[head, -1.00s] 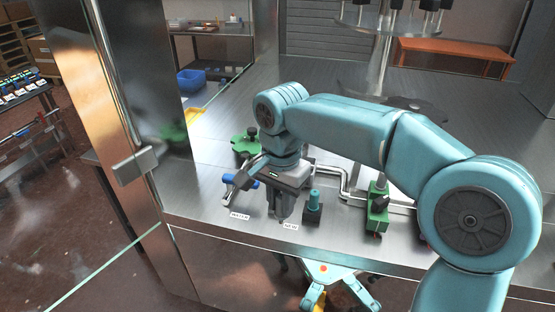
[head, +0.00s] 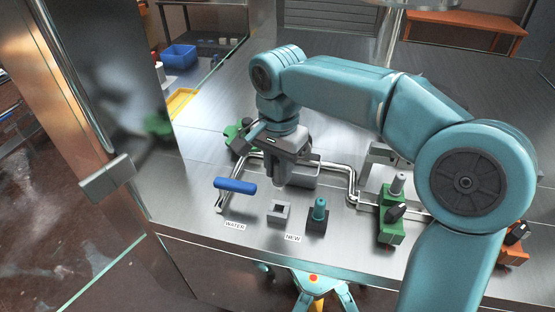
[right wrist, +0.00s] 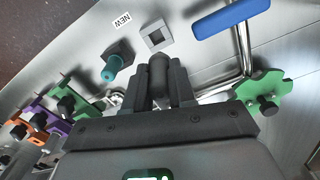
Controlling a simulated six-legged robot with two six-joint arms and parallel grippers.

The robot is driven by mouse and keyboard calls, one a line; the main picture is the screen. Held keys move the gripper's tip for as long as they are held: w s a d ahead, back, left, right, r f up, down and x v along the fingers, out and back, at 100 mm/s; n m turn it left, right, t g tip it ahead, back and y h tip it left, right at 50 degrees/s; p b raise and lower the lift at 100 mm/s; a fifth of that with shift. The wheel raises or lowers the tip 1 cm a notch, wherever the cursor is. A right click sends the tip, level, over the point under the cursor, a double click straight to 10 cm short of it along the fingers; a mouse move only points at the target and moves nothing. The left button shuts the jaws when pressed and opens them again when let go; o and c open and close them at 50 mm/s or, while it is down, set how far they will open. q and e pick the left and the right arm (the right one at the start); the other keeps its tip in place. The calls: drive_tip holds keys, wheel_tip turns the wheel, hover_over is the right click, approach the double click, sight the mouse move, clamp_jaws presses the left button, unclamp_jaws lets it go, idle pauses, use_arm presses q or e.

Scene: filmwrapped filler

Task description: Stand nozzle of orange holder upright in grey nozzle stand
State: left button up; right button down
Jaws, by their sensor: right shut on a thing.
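My right gripper (head: 284,178) is shut on a dark grey cylindrical piece, seemingly a nozzle (right wrist: 157,92), and holds it behind the grey nozzle stand. The fingers hide most of the piece, so its tilt is unclear. The grey nozzle stand (head: 279,211) is a small block with an empty square opening; it also shows in the right wrist view (right wrist: 157,36), just beyond the fingertips. The orange holder (head: 513,252) sits at the far right, partly behind my arm, with a black knob on it. It shows at the left edge of the wrist view (right wrist: 16,132). My left gripper is not in view.
A teal nozzle (head: 319,208) stands in a black stand (head: 317,225) right of the grey one. A blue-handled lever (head: 235,186) is to the left. A green holder (head: 392,228) carries a light grey nozzle. A steel pipe (head: 350,178) runs behind. Bench front is clear.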

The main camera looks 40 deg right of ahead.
sight(279, 185)
drive_tip(key=shift+s+a+r, duration=0.25)
drive_tip(key=shift+s+a, duration=0.1)
drive_tip(key=shift+s, duration=0.2)
drive_tip(key=shift+w+d+f, duration=0.15)
drive_tip(key=shift+w+d, duration=0.05)
drive_tip(key=shift+w, duration=0.15)
drive_tip(key=shift+f, duration=0.25)
drive_tip(key=shift+s+a+f+b, duration=0.25)
drive_tip(key=shift+s+b, duration=0.15)
drive_tip(key=shift+w+d+f+b, duration=0.1)
drive_tip(key=shift+w+f+b, duration=0.1)
drive_tip(key=shift+f+b, duration=0.25)
drive_tip(key=shift+w+d+f+b, duration=0.1)
drive_tip(key=shift+w+f+b, duration=0.1)
drive_tip(key=shift+f, duration=0.4)
drive_tip(key=shift+s+a+f+b, duration=0.15)
drive_tip(key=shift+s+f+b, duration=0.2)
drive_tip(key=shift+f+b, duration=0.3)
drive_tip(key=shift+w+f+b, duration=0.25)
drive_tip(key=shift+f+b, duration=0.3)
drive_tip(key=shift+f, duration=0.4)
drive_tip(key=shift+s+f+b, duration=0.15)
drive_tip(key=shift+f+b, duration=0.25)
drive_tip(key=shift+f, duration=0.5)
drive_tip(key=shift+r, duration=0.1)
